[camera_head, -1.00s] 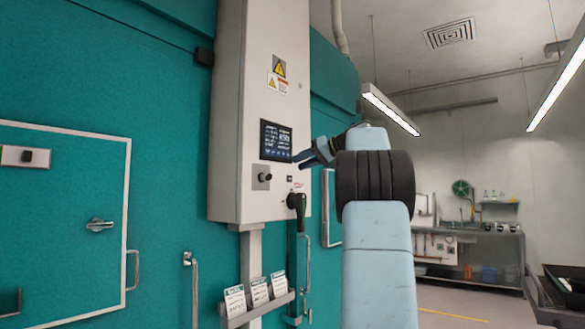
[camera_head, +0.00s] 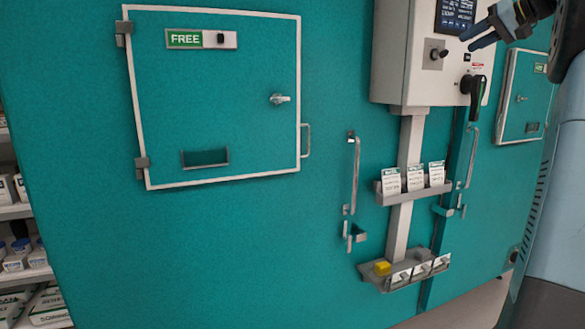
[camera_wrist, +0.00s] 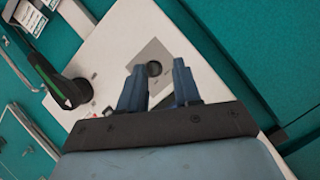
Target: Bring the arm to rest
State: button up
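My gripper (camera_head: 467,42) is at the upper right of the head view, in front of the white control box (camera_head: 396,60). Its two blue fingers point left toward the box. In the wrist view my gripper (camera_wrist: 158,80) shows both fingers spread, with an empty gap between them. A dark round knob (camera_wrist: 153,68) on a grey plate lies beyond the fingertips, apart from them as far as I can tell. My arm runs down the right edge of the head view, and part of it is out of frame.
A dark rotary handle (camera_head: 474,90) juts from the box close below my gripper. Below are a card holder (camera_head: 412,192) and a tray (camera_head: 402,276) with a yellow block (camera_head: 382,268). A chamber door (camera_head: 225,110) marked FREE is shut. Shelves (camera_head: 20,211) stand at far left.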

jog(key=s+a+f+g+h, duration=0.2)
jog(key=s+a+f, duration=0.55)
jog(key=a, duration=0.35)
jog(key=s+a+f+g+h, duration=0.1)
jog(key=s+a+f+g, duration=0.1)
jog(key=s+a+f, duration=0.7)
jog(key=s+a+f+h, duration=0.2)
jog(key=s+a+f, duration=0.1)
jog(key=s+f, duration=0.5)
jog(key=s+a+f+n+g+h, duration=0.1)
jog(key=s+a+f, duration=0.2)
jog(key=s+f, duration=0.6)
notch_tip(320, 180, down, 3)
jog(key=shift+s+a+f+h, duration=0.1)
jog(key=shift+s+a+h, duration=0.1)
jog(key=shift+a+h, duration=0.2)
